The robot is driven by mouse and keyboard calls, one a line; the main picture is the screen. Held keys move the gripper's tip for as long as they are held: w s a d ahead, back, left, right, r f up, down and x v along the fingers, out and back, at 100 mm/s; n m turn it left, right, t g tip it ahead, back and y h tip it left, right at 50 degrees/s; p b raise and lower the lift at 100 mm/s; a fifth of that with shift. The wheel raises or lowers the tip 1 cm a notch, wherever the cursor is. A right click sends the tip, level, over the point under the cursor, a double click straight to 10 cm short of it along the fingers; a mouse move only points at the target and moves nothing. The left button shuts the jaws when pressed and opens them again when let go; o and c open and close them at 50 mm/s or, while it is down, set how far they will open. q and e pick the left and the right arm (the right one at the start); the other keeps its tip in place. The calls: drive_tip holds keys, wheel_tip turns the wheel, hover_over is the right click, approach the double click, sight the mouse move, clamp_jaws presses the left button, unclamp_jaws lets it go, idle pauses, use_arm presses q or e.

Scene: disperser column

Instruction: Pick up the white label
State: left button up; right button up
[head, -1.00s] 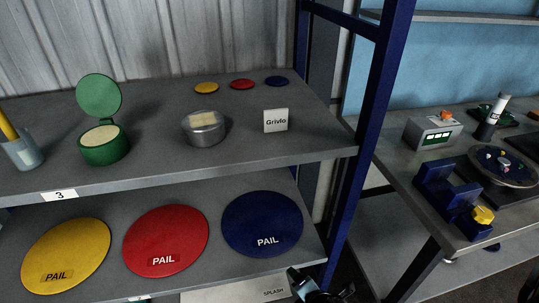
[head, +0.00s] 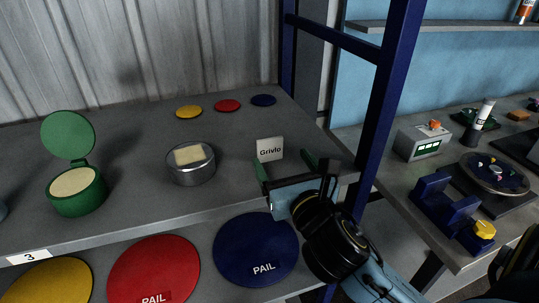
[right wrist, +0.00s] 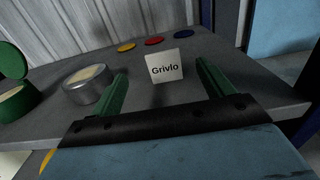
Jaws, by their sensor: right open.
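The white label (head: 270,149), marked "Grivlo", stands upright on the grey upper shelf (head: 120,140), near its right end. It also shows in the right wrist view (right wrist: 164,66), beyond and between the two fingers. My right gripper (head: 286,168) is open, with green fingers pointing at the label. The fingers show on both sides in the right wrist view (right wrist: 163,80), and nothing is held between them. In the head view the gripper partly overlaps the shelf's front edge. My left gripper is not in view.
A round metal tin (head: 190,164) stands left of the label, and an open green tin (head: 77,190) farther left. Small yellow, red and blue discs (head: 228,106) lie behind. A blue shelf post (head: 385,100) rises to the right. A workbench (head: 405,180) stands beyond it.

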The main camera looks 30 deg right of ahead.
sight(270, 141)
drive_tip(key=x, duration=0.5)
drive_tip(key=shift+f, duration=0.15)
drive_tip(key=shift+w+d, duration=0.25)
drive_tip(key=shift+w, duration=0.45)
drive_tip(key=x, duration=0.3)
drive_tip(key=shift+w+d, duration=0.2)
drive_tip(key=shift+w, duration=0.15)
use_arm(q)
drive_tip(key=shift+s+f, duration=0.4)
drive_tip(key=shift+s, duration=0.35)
use_arm(e)
drive_tip(key=shift+w, duration=0.4)
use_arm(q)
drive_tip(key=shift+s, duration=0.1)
